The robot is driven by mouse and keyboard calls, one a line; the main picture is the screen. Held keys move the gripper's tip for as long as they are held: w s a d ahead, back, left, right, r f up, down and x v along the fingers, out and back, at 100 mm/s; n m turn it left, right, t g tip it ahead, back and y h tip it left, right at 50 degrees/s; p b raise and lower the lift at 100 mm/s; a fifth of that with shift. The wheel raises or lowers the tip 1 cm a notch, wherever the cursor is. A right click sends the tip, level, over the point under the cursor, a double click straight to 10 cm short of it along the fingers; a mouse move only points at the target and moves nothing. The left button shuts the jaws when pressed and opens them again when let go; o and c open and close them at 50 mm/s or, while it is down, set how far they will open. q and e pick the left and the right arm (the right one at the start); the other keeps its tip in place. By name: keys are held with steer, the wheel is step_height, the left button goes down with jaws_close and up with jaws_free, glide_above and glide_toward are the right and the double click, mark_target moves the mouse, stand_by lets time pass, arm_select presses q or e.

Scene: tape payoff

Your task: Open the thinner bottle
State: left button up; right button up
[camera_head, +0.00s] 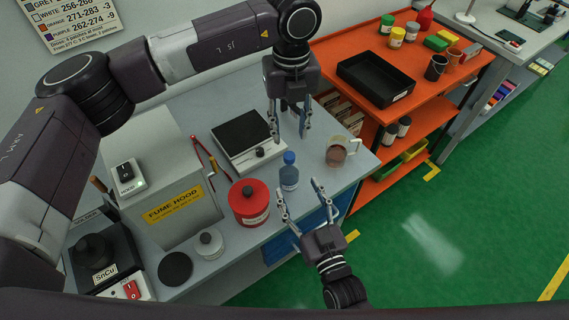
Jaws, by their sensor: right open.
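The thinner bottle (289,178) is a small translucent blue bottle with a label. It stands upright near the front edge of the grey bench (330,187), and its blue cap (289,157) is on. My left gripper (289,138) points down, open and empty, with its fingertips apart from the cap and appearing just above or behind it. My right gripper (298,188) comes from the front right. Its fingers are spread toward the bottle's body, with nothing between them; I cannot tell whether a fingertip touches it.
A red tin (249,203) stands left of the bottle, a glass mug (337,152) right. Behind are a scale (242,140) and red pliers (208,157). The fume hood box (170,190) fills the left. An orange shelf cart (335,50) stands beyond. Green floor at right is clear.

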mark_target(293, 178)
steer(key=shift+w+a+r, duration=0.15)
steer(key=shift+w+a, duration=0.05)
steer(key=shift+w, duration=0.25)
steer(key=x, duration=0.6)
steer(key=shift+w+a, duration=0.1)
steer(key=shift+w, duration=0.2)
steer(key=shift+c, duration=0.2)
jaws_close()
